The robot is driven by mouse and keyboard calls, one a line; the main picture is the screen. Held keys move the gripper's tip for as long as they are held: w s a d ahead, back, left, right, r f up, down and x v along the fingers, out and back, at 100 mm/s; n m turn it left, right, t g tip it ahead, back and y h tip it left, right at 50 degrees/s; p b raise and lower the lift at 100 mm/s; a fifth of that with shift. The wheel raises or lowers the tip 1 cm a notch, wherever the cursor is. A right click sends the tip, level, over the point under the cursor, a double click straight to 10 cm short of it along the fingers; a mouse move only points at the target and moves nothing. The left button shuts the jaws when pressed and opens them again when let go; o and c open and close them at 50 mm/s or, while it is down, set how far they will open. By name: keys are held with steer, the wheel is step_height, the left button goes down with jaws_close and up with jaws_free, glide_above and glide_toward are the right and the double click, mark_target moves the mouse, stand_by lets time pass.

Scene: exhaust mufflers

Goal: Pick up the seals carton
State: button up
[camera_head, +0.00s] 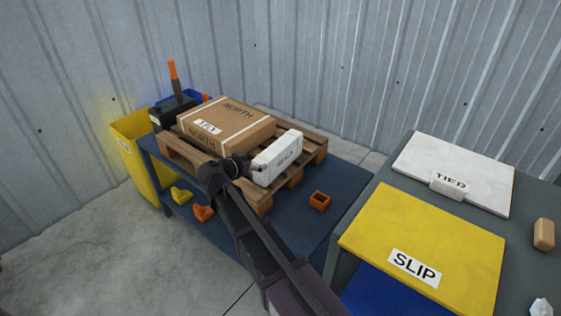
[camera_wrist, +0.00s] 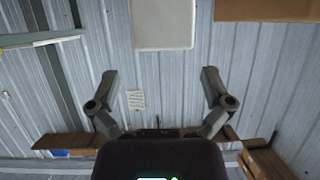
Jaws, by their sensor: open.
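The white carton (camera_head: 277,158), its small label too blurred to read surely, sits on the wooden pallet (camera_head: 313,150) beside a large brown carton marked NORTH (camera_head: 235,124); I take it for the seals carton. My gripper (camera_head: 250,167) is at the white carton's left end in the head view, and I cannot tell there whether they touch. In the wrist view my gripper (camera_wrist: 159,76) has its fingers spread wide with nothing between them. A pale box face (camera_wrist: 163,24), likely the white carton, shows at the top, beyond the fingertips. A brown box edge (camera_wrist: 265,10) is at upper right.
A yellow bin (camera_head: 137,150) is at left.

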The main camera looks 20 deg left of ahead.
mark_target(268, 154)
steer(key=shift+x, duration=1.15)
steer(key=shift+w, duration=0.1)
steer(key=shift+r+b+x, duration=0.2)
steer(key=shift+b+x, duration=0.8)
steer(key=shift+x, duration=1.5)
steer(key=shift+w, duration=0.1)
steer(key=c, duration=1.2)
steer(key=shift+o, duration=0.2)
steer(key=shift+r, duration=0.2)
